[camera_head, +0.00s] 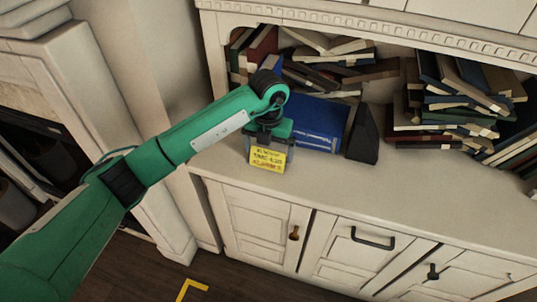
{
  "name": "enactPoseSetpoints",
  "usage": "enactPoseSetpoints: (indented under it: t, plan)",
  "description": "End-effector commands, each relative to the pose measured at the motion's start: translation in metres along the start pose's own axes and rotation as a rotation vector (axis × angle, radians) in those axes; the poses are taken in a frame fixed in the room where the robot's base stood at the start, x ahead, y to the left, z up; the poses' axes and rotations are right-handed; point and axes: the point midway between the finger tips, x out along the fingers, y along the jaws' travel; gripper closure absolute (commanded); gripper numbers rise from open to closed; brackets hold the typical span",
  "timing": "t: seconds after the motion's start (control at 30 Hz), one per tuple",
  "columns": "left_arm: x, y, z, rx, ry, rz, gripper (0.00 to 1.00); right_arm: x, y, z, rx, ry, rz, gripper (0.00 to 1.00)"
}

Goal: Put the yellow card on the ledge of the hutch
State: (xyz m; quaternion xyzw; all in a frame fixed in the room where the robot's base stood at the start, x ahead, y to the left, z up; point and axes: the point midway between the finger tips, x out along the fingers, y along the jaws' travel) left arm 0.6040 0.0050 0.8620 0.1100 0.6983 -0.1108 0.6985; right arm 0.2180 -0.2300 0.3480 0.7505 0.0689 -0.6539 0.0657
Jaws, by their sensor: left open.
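The yellow card (268,158), with dark printed lines, is at the front left of the hutch's pale ledge (335,174). Its lower part shows against the ledge near the front edge. My left gripper (268,143) is directly above and behind the card, over the ledge, and is open. The card's upper edge meets the gripper in the picture; I cannot tell whether they touch. My right gripper is not in view.
A large blue book (318,124) and a dark wedge-shaped object (363,135) stand just right of the gripper. Piles of books (440,100) fill the alcove behind. The front strip of the ledge to the right is clear. Cabinet doors (262,220) with handles are below.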

Motion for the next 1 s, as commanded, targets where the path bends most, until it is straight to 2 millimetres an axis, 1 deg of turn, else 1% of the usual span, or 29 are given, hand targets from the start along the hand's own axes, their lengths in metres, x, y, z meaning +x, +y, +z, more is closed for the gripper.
enactPoseSetpoints:
  t: [0.03,0.1,0.3,0.43,0.6,1.0]
  plan:
    - [-0.011,0.0,0.001,0.001,-0.006,0.001,0.0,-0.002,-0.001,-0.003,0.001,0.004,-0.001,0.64]
    - [-0.028,0.0,0.001,0.0,-0.005,0.002,0.0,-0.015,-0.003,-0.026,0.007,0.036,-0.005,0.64]
    - [-0.068,0.0,0.001,0.0,-0.003,0.001,0.0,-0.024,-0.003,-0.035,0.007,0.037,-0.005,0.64]
    - [-0.085,0.0,0.001,0.001,-0.002,0.0,0.0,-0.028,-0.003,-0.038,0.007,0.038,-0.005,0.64]
    - [-0.093,0.0,0.0,0.0,0.0,0.001,0.0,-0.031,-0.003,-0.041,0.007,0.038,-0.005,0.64]
    - [-0.094,0.0,0.0,0.0,0.001,0.0,0.0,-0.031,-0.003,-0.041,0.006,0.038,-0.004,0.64]
